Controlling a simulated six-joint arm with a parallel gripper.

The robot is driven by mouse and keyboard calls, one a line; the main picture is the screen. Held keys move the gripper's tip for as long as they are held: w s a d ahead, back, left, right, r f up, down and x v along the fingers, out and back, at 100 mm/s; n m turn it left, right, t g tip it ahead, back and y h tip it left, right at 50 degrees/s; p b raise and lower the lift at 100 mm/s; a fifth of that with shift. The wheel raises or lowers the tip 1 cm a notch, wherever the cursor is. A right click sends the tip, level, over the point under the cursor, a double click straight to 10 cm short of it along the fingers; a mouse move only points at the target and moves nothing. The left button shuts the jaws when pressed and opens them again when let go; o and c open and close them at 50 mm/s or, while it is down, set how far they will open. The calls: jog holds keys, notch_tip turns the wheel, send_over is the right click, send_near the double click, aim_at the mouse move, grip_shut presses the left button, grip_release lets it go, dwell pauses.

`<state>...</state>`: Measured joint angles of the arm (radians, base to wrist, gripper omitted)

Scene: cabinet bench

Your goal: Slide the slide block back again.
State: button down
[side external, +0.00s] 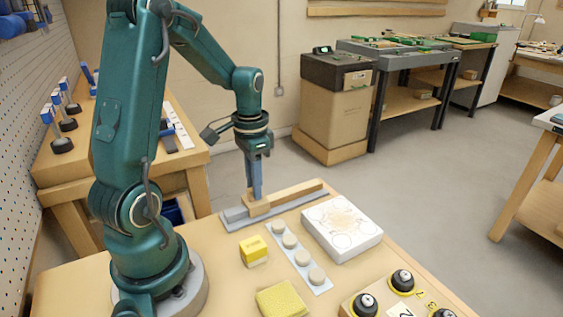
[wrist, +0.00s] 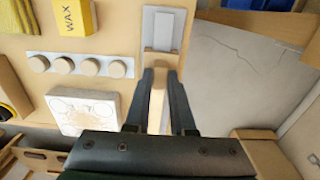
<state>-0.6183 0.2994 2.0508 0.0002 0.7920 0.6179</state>
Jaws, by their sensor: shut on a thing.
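The wooden slide block (side external: 257,207) sits on a grey track (side external: 234,219) near the bench's far edge. A long wooden bar (side external: 297,191) runs from beside the block toward the right end of the track. My gripper (side external: 257,193) points down from above, with its fingers shut on the block. In the wrist view, my gripper's two fingers (wrist: 161,74) stand on either side of pale wood, and the bare grey track (wrist: 163,30) shows beyond them. The fingers hide part of the block.
A white box (side external: 342,227) with drawn circles stands right of the track. A grey strip with several round wooden pegs (side external: 289,242), a yellow WAX box (side external: 254,251) and a yellow sponge (side external: 282,299) lie nearer. A button panel (side external: 402,282) is at front right.

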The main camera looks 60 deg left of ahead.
aim_at(235, 210)
jog(key=s, duration=0.3)
jog(key=shift+s+a+r, duration=0.1)
jog(key=shift+s+a, duration=0.05)
jog(key=shift+s, duration=0.75)
jog(key=c, duration=0.8)
grip_release()
jog(key=shift+o, duration=0.2)
notch_tip(235, 210, up, 5)
jog(key=shift+f, duration=0.1)
